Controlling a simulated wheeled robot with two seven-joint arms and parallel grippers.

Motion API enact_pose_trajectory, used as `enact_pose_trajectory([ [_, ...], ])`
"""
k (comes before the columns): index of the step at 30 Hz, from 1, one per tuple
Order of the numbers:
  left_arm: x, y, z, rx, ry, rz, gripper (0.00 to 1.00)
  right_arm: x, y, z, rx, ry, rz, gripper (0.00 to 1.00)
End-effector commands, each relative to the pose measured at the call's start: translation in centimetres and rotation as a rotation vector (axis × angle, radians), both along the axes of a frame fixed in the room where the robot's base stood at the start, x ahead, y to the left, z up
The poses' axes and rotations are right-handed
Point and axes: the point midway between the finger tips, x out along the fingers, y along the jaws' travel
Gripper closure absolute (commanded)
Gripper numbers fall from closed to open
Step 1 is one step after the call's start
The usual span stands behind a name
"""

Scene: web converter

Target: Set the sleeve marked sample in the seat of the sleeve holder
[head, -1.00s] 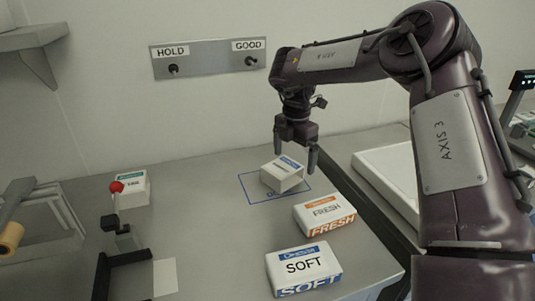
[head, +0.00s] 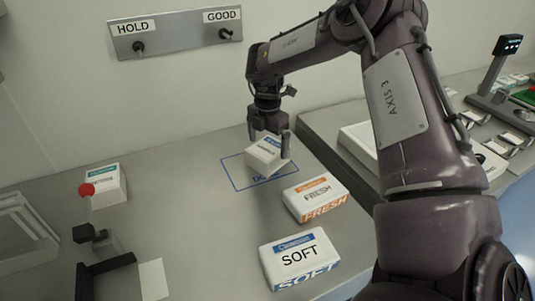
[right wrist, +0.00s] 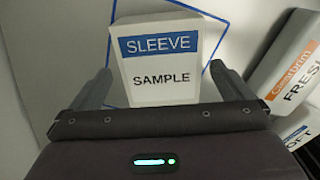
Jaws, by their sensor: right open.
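The sleeve marked SAMPLE (head: 262,154), a white block with a blue band, sits at the upper right part of a blue outline on the bench. Its SLEEVE and SAMPLE lettering reads clearly in the right wrist view (right wrist: 160,78). My right gripper (head: 269,143) is open, with its fingers down on either side of the sleeve; in the wrist view the fingers (right wrist: 164,85) show gaps to its sides. A black angled fixture (head: 97,270) with a red-knobbed lever (head: 87,190) stands at lower left; I cannot tell if it is the sleeve holder. My left gripper is not in view.
The FRESH pack (head: 316,196) and SOFT pack (head: 300,259) lie to the right and front of the outline. Another white pack (head: 105,183) stands at left. The HOLD and GOOD panel (head: 175,33) is on the wall. The bench middle is clear.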

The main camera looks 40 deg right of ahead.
Motion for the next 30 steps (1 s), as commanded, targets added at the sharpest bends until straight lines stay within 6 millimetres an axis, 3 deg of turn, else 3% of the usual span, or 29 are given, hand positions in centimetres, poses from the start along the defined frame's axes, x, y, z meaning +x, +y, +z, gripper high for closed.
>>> enact_pose_trajectory([
  [8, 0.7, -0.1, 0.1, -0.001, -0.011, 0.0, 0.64, 0.0, 0.0, -0.4, 0.0, -0.001, -0.001, 0.0],
  [18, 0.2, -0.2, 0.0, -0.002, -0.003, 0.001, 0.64, 0.0, 0.0, -0.4, 0.0, -0.001, -0.001, 0.44],
  [25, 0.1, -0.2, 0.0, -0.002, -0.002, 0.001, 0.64, 0.1, 0.0, -0.1, 0.0, -0.002, -0.001, 0.44],
  [30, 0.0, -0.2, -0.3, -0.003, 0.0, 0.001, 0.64, 0.2, 0.0, 2.1, 0.001, -0.006, -0.001, 0.44],
])
